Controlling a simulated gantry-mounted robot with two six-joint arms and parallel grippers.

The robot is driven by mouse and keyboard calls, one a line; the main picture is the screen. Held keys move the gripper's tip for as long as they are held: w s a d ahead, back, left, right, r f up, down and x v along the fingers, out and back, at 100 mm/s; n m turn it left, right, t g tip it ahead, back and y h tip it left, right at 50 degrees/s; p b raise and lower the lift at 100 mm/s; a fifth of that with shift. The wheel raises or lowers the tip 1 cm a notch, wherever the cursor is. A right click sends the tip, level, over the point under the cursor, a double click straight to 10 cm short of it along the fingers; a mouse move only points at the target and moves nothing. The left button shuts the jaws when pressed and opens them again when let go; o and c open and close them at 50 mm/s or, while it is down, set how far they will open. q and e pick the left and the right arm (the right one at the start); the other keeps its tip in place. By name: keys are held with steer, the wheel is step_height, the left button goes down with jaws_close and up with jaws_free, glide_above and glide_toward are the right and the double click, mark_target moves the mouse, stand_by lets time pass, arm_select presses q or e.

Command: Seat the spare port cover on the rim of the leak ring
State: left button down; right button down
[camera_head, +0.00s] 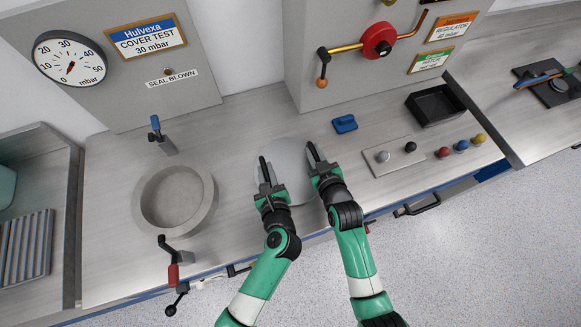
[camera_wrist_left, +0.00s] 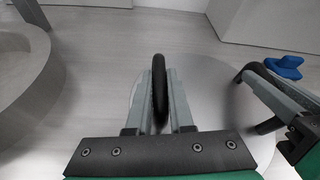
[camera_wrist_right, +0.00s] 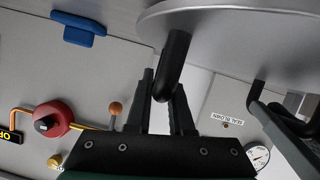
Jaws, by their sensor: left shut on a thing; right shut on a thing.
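The spare port cover is a round light-grey disc (camera_head: 290,170) with two black bar handles, right of the leak ring (camera_head: 175,200) in the head view. The leak ring is a thick grey ring on the bench with its opening facing up and nothing on its rim. My left gripper (camera_head: 267,186) is shut on the cover's left handle (camera_wrist_left: 159,88). My right gripper (camera_head: 322,170) is shut on the other handle (camera_wrist_right: 174,62). The cover also shows in the right wrist view (camera_wrist_right: 240,22). I cannot tell whether it touches the bench.
A blue-handled clamp (camera_head: 160,137) stands behind the ring, and a red-and-black clamp (camera_head: 174,272) stands at its front. A blue block (camera_head: 345,124), a black tray (camera_head: 436,104) and a plate with knobs (camera_head: 384,157) lie to the right. Bare bench lies between ring and cover.

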steer(key=shift+r, duration=0.1)
